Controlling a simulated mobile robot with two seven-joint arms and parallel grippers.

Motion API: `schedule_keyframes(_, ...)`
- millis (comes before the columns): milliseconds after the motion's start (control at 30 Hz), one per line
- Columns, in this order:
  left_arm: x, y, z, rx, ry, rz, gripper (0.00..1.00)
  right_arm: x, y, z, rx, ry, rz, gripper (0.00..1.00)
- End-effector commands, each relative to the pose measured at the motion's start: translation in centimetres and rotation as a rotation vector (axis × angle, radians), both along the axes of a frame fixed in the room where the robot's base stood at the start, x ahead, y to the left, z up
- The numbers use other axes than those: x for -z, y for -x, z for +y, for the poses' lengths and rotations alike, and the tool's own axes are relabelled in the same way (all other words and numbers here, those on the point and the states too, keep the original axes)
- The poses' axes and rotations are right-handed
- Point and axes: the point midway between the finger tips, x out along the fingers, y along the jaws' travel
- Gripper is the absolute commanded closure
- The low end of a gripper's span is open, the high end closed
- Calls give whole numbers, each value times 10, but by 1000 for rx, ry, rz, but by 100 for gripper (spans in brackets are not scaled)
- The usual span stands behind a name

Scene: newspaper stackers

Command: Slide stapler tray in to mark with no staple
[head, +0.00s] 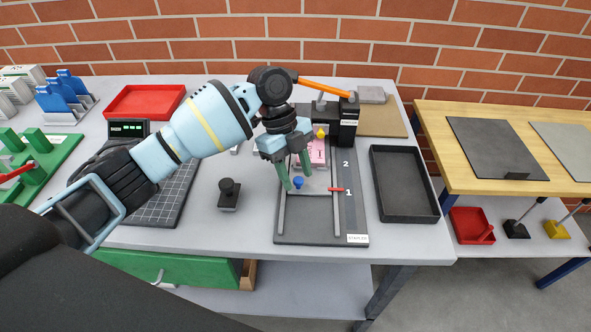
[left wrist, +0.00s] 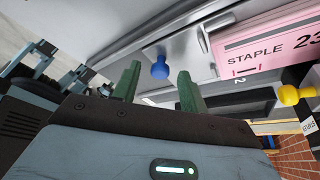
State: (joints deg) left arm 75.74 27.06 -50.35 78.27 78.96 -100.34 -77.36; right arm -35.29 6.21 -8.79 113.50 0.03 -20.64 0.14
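The stapler (head: 342,128) stands at the back of a dark base (head: 312,240) with two rails and an orange lever (head: 325,86). A grey tray (head: 320,186) with a blue knob (head: 298,182) lies between the rails. Its red pointer (head: 336,189) is beside the number 1; the number 2 is farther back. My right gripper is not in view.
A yellow knob (head: 321,133) is close behind my left gripper. A black empty tray (head: 403,184) lies right of the base, and a small black stamp (head: 229,194) stands to its left. A gridded dark board (head: 163,195) and red tray (head: 144,102) are farther left.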

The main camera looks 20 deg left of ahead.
Motion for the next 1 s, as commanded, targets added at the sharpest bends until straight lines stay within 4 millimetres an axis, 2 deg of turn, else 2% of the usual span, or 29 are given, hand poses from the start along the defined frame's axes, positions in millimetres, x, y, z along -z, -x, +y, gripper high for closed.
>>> schedule_keyframes(267, -4, -1, 2, -1, 0, 0, 57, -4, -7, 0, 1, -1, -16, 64)
schedule_keyframes(700, -61, -13, 22, -2, 0, -2, 57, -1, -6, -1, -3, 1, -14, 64)
schedule_keyframes(1000, -73, -14, 26, 0, 1, 0, 57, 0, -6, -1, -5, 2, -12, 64)
